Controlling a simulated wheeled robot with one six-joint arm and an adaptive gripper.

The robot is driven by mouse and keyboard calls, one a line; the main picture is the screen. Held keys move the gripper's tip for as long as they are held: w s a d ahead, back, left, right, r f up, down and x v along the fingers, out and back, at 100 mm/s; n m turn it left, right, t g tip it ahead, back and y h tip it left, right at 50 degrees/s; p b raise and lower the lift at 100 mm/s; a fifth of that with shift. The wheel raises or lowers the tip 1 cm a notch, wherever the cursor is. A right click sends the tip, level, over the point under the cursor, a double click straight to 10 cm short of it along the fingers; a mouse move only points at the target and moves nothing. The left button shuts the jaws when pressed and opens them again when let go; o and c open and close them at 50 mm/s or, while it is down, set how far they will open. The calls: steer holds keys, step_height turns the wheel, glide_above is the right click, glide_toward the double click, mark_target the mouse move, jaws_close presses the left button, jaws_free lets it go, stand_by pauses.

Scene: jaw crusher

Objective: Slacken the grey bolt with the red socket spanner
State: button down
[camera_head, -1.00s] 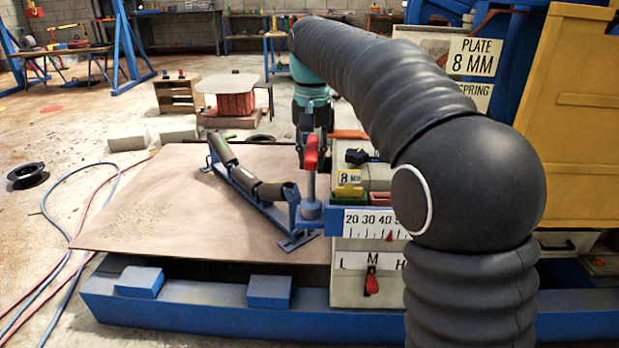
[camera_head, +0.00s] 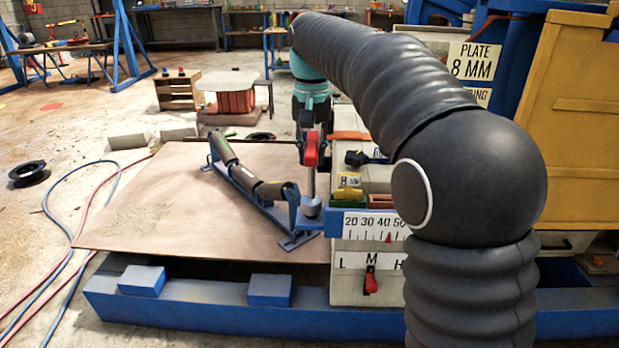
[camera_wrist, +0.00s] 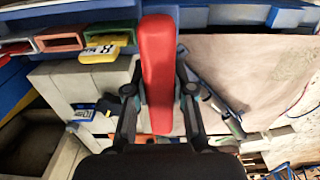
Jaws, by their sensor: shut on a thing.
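The red socket spanner (camera_head: 311,149) stands upright in the head view, with a grey shaft running down from its red handle. Its lower end meets a round grey piece (camera_head: 310,207) at the blue bar beside the scale. I cannot tell the socket from the grey bolt there. My gripper (camera_head: 309,125) is above the spanner and shut on its red handle. In the wrist view the red handle (camera_wrist: 158,70) lies between the two dark fingers of my gripper (camera_wrist: 160,92). The handle hides the bolt in that view.
A scale plate (camera_head: 375,226) and an L-M-H plate with a red lever (camera_head: 370,281) are right of the bolt. Small coloured trays (camera_head: 348,196) sit just above. A blue roller frame (camera_head: 250,190) stands close on the left. The brown sheet (camera_head: 150,215) is mostly clear.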

steer(key=shift+r+p, duration=0.95)
steer(key=shift+r, duration=0.3)
stand_by(0.5)
